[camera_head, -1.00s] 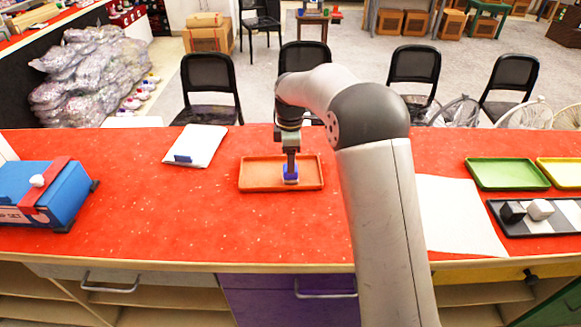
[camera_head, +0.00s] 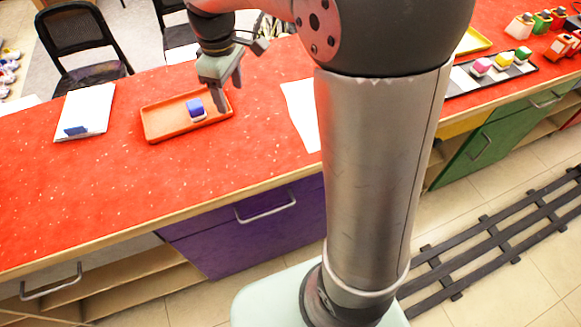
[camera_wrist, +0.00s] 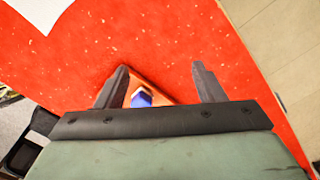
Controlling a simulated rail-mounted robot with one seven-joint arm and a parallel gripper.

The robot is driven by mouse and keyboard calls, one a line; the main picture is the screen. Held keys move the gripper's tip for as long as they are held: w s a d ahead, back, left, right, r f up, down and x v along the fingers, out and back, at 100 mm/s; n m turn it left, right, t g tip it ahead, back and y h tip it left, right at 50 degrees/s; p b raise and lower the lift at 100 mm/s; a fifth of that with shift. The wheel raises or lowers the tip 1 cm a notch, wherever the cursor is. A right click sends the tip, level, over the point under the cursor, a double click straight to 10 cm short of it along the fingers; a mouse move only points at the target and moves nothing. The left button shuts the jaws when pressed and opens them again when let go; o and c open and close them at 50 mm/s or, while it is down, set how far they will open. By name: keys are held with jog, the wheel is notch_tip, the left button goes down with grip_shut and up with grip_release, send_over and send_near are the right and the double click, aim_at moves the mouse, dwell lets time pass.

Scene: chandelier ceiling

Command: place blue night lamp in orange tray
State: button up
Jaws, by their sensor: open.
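The blue night lamp (camera_head: 195,107), a small blue block on a whitish base, sits inside the orange tray (camera_head: 160,133) on the red counter. My gripper (camera_head: 230,98) is open and empty, above and to the right of the lamp, near the tray's right edge. In the wrist view the open fingers of my gripper (camera_wrist: 160,85) show apart, with the blue lamp (camera_wrist: 142,97) and a corner of the orange tray (camera_wrist: 165,99) seen between them. The gripper body hides the rest of the tray there.
A white pad (camera_head: 86,112) with a blue item lies left of the tray. A white sheet (camera_head: 301,110) lies to its right. A black tray (camera_head: 487,80) with several coloured lamps is farther right. Black chairs (camera_head: 83,40) stand behind the counter. Red counter in front of the tray is clear.

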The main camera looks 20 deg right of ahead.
jog(key=s+d+f+m, duration=0.3)
jog(key=s+m, duration=0.2)
jog(key=s, duration=0.5)
jog(key=s+d+f+m, duration=0.3)
jog(key=s+m, duration=0.1)
jog(key=s, duration=0.7)
jog(key=shift+s+m, duration=0.15)
jog(key=shift+m, duration=0.25)
